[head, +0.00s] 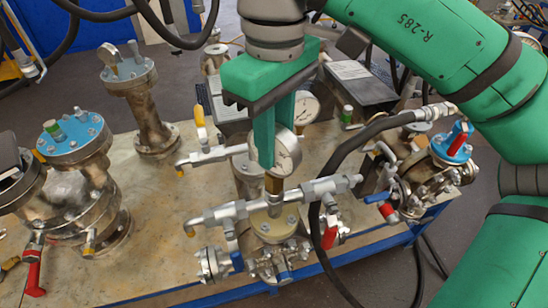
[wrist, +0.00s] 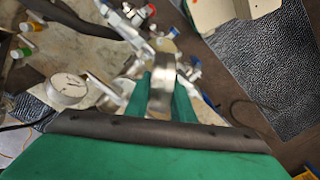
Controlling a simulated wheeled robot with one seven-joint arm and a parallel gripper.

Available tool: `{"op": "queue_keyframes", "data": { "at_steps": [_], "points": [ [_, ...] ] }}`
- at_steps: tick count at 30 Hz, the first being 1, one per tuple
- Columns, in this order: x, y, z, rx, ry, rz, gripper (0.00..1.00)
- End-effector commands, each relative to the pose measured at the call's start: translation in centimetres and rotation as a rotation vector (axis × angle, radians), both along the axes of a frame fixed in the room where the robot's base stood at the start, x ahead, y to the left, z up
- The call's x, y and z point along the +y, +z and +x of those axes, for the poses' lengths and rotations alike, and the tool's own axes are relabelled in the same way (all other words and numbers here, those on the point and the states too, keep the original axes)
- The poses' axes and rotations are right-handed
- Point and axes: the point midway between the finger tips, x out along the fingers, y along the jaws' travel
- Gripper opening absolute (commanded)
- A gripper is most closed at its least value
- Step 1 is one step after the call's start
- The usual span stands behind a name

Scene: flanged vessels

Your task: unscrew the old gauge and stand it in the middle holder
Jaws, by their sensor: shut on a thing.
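My gripper (head: 276,150) points down over the flanged vessel in the middle, its green fingers shut on a round gauge (head: 287,156) with a white dial. In the wrist view the gauge (wrist: 162,82) shows edge-on between the fingers. Its brass stem (head: 273,184) is upright and meets the grey pipe manifold (head: 240,210) on the vessel; I cannot tell whether the thread is engaged. A second white-dialled gauge (head: 304,108) is behind my gripper; a white dial also shows at left in the wrist view (wrist: 66,88). I cannot make out the middle holder.
A black hose (head: 335,185) loops just right of the held gauge. A side pipe with a yellow-tipped end (head: 210,157) is close on the left. Flanged vessels with blue lids stand at left (head: 72,135) and right (head: 452,148). The tabletop (head: 165,200) left of the manifold is bare.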

Motion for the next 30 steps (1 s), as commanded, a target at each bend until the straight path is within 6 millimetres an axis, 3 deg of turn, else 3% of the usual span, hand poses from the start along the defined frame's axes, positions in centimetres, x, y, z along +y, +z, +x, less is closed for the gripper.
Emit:
{"op": "queue_keyframes", "data": {
  "at_steps": [6, 7, 9, 20, 25, 30],
  "points": [
    [-0.1, 0.0, 0.0, 0.002, 0.027, -0.007, 0.00],
    [-0.1, 0.0, 0.0, 0.002, 0.027, -0.007, 0.29],
    [-0.1, 0.0, 0.0, 0.002, 0.026, -0.007, 0.44],
    [-0.1, 0.3, 0.0, 0.000, 0.023, -0.005, 0.44],
    [-0.2, 2.0, 0.1, -0.002, 0.020, -0.006, 0.44],
    [-0.2, 5.0, 0.0, -0.002, 0.019, -0.008, 0.44]
  ]
}}
